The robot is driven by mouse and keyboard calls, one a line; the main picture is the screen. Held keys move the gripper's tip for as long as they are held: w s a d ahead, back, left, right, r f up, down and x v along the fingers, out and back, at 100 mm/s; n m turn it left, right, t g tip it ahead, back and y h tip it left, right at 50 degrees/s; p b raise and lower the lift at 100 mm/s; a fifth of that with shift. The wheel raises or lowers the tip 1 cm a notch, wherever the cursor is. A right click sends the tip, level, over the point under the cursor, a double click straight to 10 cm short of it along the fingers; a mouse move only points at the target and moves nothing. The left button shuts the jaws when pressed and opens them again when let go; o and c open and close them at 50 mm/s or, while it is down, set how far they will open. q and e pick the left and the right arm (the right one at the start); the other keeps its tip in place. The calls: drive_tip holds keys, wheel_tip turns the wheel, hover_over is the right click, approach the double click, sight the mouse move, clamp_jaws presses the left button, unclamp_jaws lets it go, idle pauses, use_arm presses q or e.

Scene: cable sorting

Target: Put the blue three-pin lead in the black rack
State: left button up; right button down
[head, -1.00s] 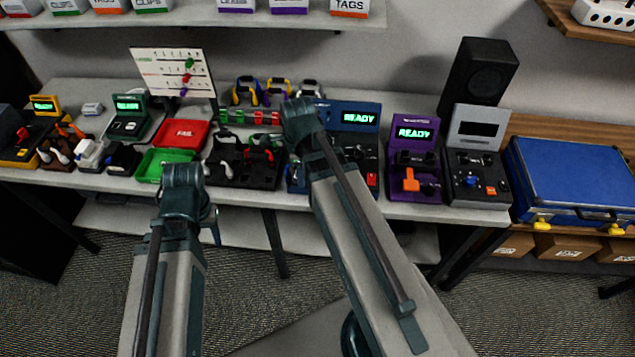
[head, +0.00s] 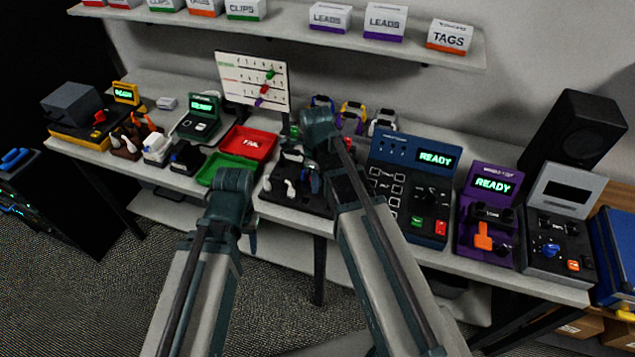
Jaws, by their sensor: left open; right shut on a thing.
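The black rack (head: 187,160) is a small dark block on the left part of the bench, beside a white rack. My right gripper (head: 314,182) is mostly hidden behind its own arm. It is shut, and a small blue piece there looks like the blue lead (head: 315,184), above the right side of the black tray. Its pins cannot be made out. My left gripper (head: 251,236) is open, low in front of the bench edge, with its fingers mostly hidden by the arm.
The black tray (head: 268,196) holds white-ended leads. A green tray (head: 226,170) and a red tray (head: 249,142) lie left of it. White (head: 157,148) and brown (head: 125,146) racks stand further left. A blue tester (head: 408,180) and purple tester (head: 488,212) stand right.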

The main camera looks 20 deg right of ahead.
drive_tip(key=b, duration=0.5)
hover_over(317, 204)
drive_tip(key=shift+f, duration=2.55)
drive_tip(key=shift+f+b, duration=0.85)
drive_tip(key=shift+f, duration=0.05)
drive_tip(key=c, duration=0.7)
unclamp_jaws()
drive_tip(key=shift+o, duration=0.2)
drive_tip(key=o, duration=0.5)
drive_tip(key=shift+o, duration=0.2)
drive_tip(key=shift+r, duration=0.1)
